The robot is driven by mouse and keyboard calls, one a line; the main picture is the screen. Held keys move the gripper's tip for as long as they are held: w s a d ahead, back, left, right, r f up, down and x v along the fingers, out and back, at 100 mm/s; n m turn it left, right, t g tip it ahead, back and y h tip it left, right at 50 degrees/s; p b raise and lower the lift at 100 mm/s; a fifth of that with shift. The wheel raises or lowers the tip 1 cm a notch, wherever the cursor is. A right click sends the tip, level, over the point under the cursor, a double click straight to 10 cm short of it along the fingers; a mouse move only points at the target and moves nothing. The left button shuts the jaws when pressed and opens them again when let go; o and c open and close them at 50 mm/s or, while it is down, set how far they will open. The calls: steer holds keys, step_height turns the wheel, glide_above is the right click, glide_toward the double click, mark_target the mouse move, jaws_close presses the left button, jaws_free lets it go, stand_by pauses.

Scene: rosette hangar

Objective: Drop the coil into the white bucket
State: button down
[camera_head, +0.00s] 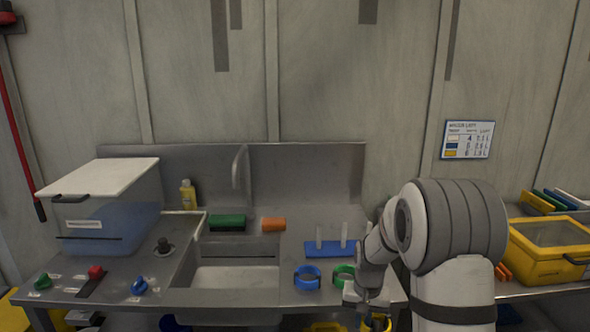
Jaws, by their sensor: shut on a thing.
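My gripper (372,318) is at the lower right of the sink bench, by its front edge, pointing down. It is shut on what looks like a yellow coil (379,323), mostly hidden by the jaws and cut by the picture's bottom edge. A blue coil (307,278) and a green coil (344,272) lie on the bench just left of my gripper. The green one is partly covered by my arm. I see no white bucket in this view.
The steel bench has a sink basin (235,279) in its middle. A blue rack (328,249) with two pale pegs stands behind the coils. A white-lidded bin (100,205) is at left. A yellow case (552,251) is at right. Tops of yellow containers show below the bench.

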steer(key=shift+w+a+f+n, duration=0.4)
steer(key=shift+a+f+n, duration=0.25)
steer(key=shift+f+n, duration=0.15)
steer(key=shift+w+a+f+n, duration=0.4)
steer(key=shift+a+f+n, duration=0.25)
steer(key=shift+f+n, duration=0.1)
